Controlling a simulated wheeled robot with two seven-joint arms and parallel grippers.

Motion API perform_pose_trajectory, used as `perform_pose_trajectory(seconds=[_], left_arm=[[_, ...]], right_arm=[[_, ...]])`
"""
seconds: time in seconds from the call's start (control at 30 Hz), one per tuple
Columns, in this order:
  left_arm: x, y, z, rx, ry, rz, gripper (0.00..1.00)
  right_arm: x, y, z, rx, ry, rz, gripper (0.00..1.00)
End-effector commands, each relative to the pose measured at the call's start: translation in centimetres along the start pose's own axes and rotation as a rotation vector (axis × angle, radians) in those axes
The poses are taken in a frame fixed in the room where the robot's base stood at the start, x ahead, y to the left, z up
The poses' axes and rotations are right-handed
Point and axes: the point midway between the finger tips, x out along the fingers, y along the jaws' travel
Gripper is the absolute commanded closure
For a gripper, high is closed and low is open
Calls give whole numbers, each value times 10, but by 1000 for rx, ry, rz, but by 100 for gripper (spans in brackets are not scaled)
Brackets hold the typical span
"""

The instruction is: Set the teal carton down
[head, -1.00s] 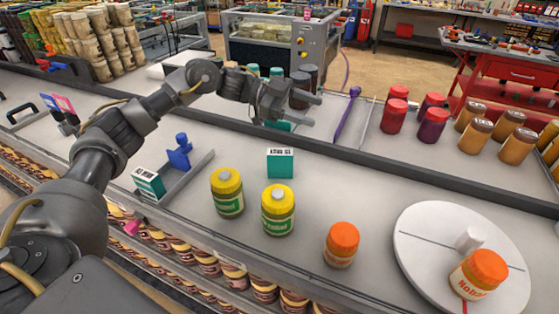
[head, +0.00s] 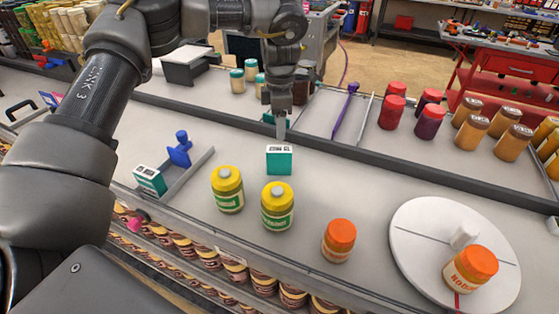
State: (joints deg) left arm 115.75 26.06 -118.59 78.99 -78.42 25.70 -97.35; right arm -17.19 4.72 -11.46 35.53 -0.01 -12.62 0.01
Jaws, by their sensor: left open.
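A teal carton (head: 279,162) with a white printed top stands upright on the grey worktop, behind two yellow-lidded jars. My left gripper (head: 281,132) points down just above and behind this carton in the head view. It is open and holds nothing that I can see; its fingers overlap, so the gap between them is hidden. I cannot tell how far the fingertips are from the carton. A second teal carton (head: 150,180) leans in the grey angled holder (head: 190,178) at the left. A teal item (head: 268,118) is partly hidden behind my left gripper. My right gripper is out of view.
Two yellow-lidded jars (head: 227,190) and an orange-lidded jar (head: 339,241) stand in front. A white turntable (head: 415,235) holds another orange-lidded jar. A dark raised divider (head: 400,165) runs behind. Several red jars (head: 392,112) stand beyond it. A blue figure (head: 181,150) stands by the holder.

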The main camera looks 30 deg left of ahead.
Motion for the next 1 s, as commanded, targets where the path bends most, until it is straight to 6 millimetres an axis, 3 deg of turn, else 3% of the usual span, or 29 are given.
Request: perform_pose_trajectory(seconds=[0.3,0.6,0.87,1.0], left_arm=[[3,0,0,130,-1,1,44],[44,0,-1,126,0,-1,44],[57,1,0,126,-3,1,44],[66,2,-1,126,1,-2,44]], right_arm=[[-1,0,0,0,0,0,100],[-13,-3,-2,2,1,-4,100],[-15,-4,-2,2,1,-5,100],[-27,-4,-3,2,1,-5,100]])
